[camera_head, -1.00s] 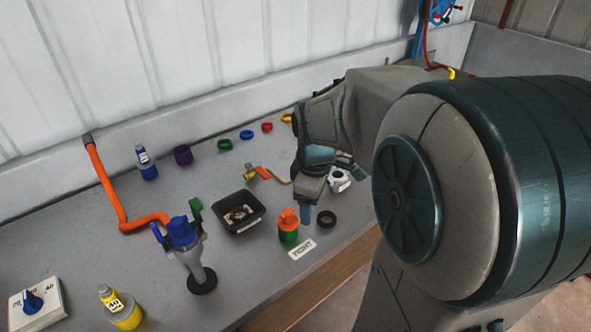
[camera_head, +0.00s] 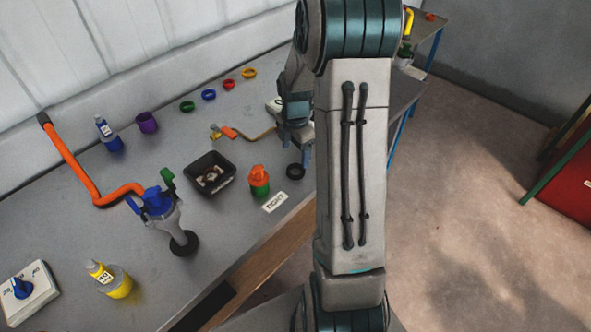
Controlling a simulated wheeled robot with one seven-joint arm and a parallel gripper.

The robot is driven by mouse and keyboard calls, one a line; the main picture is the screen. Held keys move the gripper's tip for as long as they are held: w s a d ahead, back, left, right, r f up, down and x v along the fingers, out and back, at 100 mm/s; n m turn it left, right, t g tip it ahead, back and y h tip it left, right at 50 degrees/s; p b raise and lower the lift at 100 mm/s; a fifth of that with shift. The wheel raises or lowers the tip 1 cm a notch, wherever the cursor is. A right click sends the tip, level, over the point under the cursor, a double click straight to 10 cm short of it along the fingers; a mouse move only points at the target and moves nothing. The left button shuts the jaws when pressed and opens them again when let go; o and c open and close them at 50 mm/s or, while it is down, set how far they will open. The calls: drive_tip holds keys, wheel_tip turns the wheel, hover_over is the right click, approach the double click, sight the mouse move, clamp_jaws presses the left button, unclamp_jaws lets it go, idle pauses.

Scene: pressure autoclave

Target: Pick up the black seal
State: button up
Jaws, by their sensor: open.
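The black seal (camera_head: 295,171) is a small dark ring lying flat on the grey workbench (camera_head: 75,245), near its front edge. My gripper (camera_head: 294,150) is open, pointing down just behind and above the seal. Its blue fingers appear apart from the ring, with nothing seen between them. The exact height of the fingertips over the bench is hard to tell. My arm covers the bench to the right of the seal.
A black tray (camera_head: 209,175) and a blue-topped stand (camera_head: 172,218) are further left. Coloured rings (camera_head: 208,95) line the back.

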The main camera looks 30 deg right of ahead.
sight(295, 173)
drive_tip(key=shift+f+p, duration=0.9)
drive_tip(key=shift+f, duration=2.65)
drive_tip(key=c, duration=1)
